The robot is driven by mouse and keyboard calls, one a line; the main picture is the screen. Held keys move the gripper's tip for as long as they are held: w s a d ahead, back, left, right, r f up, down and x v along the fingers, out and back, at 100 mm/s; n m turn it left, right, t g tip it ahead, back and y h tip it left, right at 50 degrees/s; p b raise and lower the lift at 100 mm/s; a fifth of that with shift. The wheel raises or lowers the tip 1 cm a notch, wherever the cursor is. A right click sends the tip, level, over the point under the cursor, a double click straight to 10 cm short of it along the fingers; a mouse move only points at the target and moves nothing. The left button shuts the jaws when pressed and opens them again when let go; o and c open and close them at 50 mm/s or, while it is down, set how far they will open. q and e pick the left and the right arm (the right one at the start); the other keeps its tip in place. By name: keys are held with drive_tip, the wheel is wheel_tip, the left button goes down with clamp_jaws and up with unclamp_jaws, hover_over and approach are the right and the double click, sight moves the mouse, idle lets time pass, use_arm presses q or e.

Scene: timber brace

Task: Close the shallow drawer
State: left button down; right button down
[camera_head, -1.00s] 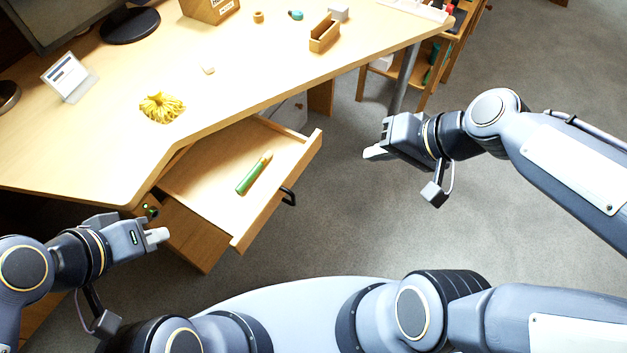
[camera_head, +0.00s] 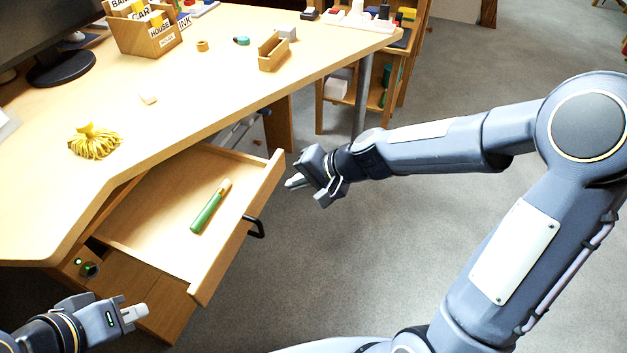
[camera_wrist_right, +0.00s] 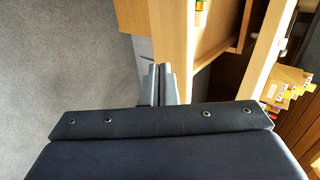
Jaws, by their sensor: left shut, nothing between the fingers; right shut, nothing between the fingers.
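The shallow drawer (camera_head: 160,215) stands pulled out from under the desk in the head view, with a black handle (camera_head: 256,227) on its front. A green tube-like item (camera_head: 210,206) lies inside it. My right gripper (camera_head: 293,183) is shut and empty, just to the right of the drawer front's far end; I cannot tell whether it touches. In the right wrist view the shut fingers (camera_wrist_right: 158,84) point towards the wooden drawer front (camera_wrist_right: 172,35). My left gripper (camera_head: 134,315) is shut and empty at the lower left, in front of the cabinet under the drawer.
The desk top (camera_head: 180,100) holds a yellow stringy bundle (camera_head: 95,142), a card box (camera_head: 145,35), a small wooden tray (camera_head: 272,52) and a monitor. A wooden shelf (camera_head: 370,85) stands behind. Grey floor (camera_head: 400,230) is open to the right of the drawer.

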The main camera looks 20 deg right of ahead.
sight(266, 183)
use_arm(q)
drive_tip(key=shift+p, duration=0.3)
use_arm(e)
drive_tip(key=shift+w+a+f, duration=0.2)
drive_tip(key=shift+w+a, duration=0.55)
drive_tip(key=shift+a, duration=0.25)
drive_tip(key=shift+w+a+f, duration=0.2)
drive_tip(key=shift+w+a, duration=0.5)
drive_tip(key=shift+a, duration=0.25)
use_arm(q)
drive_tip(key=shift+r, duration=0.1)
